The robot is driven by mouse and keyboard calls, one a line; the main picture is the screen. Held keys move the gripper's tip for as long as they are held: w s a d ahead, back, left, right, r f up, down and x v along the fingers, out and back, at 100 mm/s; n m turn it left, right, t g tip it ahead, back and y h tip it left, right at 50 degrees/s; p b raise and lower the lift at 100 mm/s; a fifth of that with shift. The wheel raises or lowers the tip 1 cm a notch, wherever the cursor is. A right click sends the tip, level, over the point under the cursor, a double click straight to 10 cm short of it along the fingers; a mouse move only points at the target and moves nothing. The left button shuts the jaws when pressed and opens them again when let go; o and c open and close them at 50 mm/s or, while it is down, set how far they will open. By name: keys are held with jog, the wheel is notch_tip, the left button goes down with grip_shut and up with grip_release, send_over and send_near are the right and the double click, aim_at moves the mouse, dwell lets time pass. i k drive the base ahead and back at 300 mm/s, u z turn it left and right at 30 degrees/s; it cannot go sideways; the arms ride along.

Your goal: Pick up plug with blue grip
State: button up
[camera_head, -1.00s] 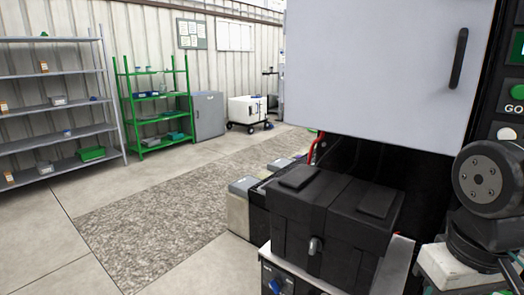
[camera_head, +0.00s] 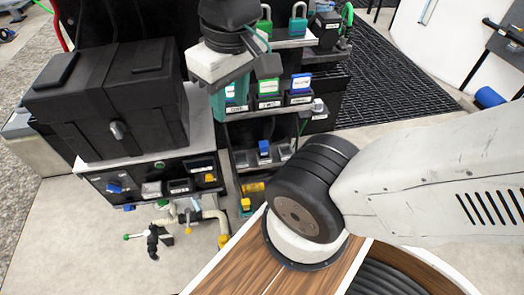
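Several small blue parts show, and I cannot tell for sure which is the plug with the blue grip. A small upright blue part (camera_head: 264,148) stands among grey slanted pieces in the lower bay of the black rack. A blue knob-like part (camera_head: 115,187) sits on the front panel under the black case. My arm's black joint (camera_head: 305,205) and white link fill the lower right. A black and white jointed part (camera_head: 220,60) hangs at the top centre; I cannot tell whether it is mine. No gripper fingers are visible.
The black case (camera_head: 105,105) sits on a metal stand at left. Labelled bins (camera_head: 268,95) and padlocks (camera_head: 298,20) fill the upper rack. Pipes with a yellow-handled valve (camera_head: 188,215) stick out below. A blue cylinder (camera_head: 490,97) is at far right.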

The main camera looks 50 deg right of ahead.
aim_at(264, 145)
jog(key=z, duration=1.55)
jog(key=k, duration=1.15)
jog(key=u, duration=1.35)
jog(key=i, duration=0.5)
